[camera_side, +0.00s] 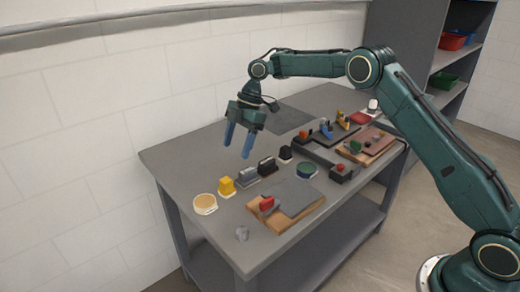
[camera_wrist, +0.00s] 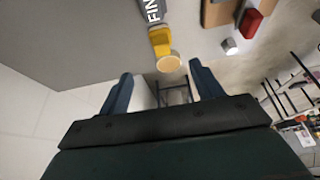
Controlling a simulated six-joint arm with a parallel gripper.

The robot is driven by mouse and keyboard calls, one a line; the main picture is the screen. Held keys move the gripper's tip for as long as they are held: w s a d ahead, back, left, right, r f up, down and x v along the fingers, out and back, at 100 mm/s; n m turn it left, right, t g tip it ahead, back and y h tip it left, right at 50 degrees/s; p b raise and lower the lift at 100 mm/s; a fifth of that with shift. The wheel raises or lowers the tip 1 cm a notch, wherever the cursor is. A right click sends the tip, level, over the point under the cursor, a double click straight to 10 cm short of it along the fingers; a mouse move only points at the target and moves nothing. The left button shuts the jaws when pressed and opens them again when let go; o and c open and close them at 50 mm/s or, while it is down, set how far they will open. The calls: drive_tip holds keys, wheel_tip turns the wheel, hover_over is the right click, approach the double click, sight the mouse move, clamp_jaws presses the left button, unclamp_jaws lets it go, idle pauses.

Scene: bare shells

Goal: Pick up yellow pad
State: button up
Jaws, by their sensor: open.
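I cannot tell which of the two is called the yellow pad. In the wrist view the yellow block (camera_wrist: 160,40) and the disc (camera_wrist: 168,62) show at the upper middle, between and beyond my fingers. My gripper (camera_side: 236,152) has two blue fingers, spread apart and empty. It hangs above the table, behind and above the block, touching nothing.
A wooden board (camera_side: 276,218) with a grey plate and a red piece (camera_side: 267,203) lies in front. A small grey piece (camera_side: 242,233) sits near the front edge. The wall runs behind.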

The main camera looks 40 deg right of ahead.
sight(229, 179)
drive_tip(key=shift+x, duration=3.9)
drive_tip(key=shift+x, duration=2.6)
drive_tip(key=shift+s+d, duration=0.15)
drive_tip(key=shift+d, duration=0.05)
drive_tip(key=c, duration=1.1)
drive_tip(key=shift+o, duration=0.2)
drive_tip(key=shift+r, duration=5)
